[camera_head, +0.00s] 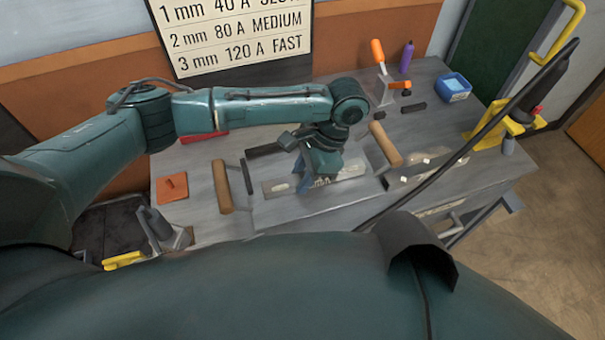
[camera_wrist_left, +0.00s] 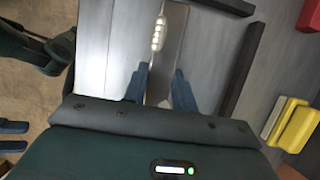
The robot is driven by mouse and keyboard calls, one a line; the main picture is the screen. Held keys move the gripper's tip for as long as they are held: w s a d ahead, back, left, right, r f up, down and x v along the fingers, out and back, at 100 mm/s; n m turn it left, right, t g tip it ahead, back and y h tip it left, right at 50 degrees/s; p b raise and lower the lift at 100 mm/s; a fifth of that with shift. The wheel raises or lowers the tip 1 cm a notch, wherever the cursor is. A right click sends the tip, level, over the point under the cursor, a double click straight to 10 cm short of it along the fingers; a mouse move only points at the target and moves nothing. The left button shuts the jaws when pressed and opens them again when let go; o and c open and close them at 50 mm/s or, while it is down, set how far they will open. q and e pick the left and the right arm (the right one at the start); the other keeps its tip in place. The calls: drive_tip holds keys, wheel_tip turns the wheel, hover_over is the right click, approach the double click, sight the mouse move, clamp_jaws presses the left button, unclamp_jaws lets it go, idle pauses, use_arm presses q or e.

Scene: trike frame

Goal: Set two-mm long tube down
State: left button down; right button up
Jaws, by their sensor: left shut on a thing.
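My left gripper (camera_head: 305,182) points down over the middle of the workbench, at a pale metal piece that I take as the two-mm long tube (camera_head: 342,172). In the left wrist view its two blue fingers (camera_wrist_left: 160,70) stand on either side of this tube (camera_wrist_left: 154,62), shut on it. A bright row of spots runs along the piece beyond the fingertips. The gripped part is mostly hidden, and I cannot tell whether the piece touches the bench. My right gripper (camera_wrist_left: 14,137) seems to show at the left edge of the left wrist view, its blue fingers apart and empty.
The grey workbench (camera_head: 315,212) holds wooden handles (camera_head: 222,187) on both sides of the tube. Dark bars (camera_head: 247,177) lie close by. An orange tile (camera_head: 172,187) is at left. A blue bin (camera_head: 453,87) and yellow stand (camera_head: 495,125) are at right. A cable crosses the front right.

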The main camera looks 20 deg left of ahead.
drive_tip(key=shift+s+a, duration=0.1)
use_arm(q)
drive_tip(key=c, duration=1.1)
unclamp_jaws()
drive_tip(key=shift+f, duration=0.15)
use_arm(e)
drive_tip(key=shift+s+f, duration=0.1)
drive_tip(key=shift+f, duration=0.1)
use_arm(q)
drive_tip(key=p+v, duration=0.1)
drive_tip(key=v, duration=1.1)
drive_tip(key=shift+p, duration=0.35)
use_arm(e)
drive_tip(key=shift+s+d+r, duration=0.1)
drive_tip(key=shift+d+r, duration=0.1)
drive_tip(key=shift+r, duration=0.2)
use_arm(q)
drive_tip(key=shift+s, duration=0.1)
use_arm(e)
drive_tip(key=shift+r, duration=0.1)
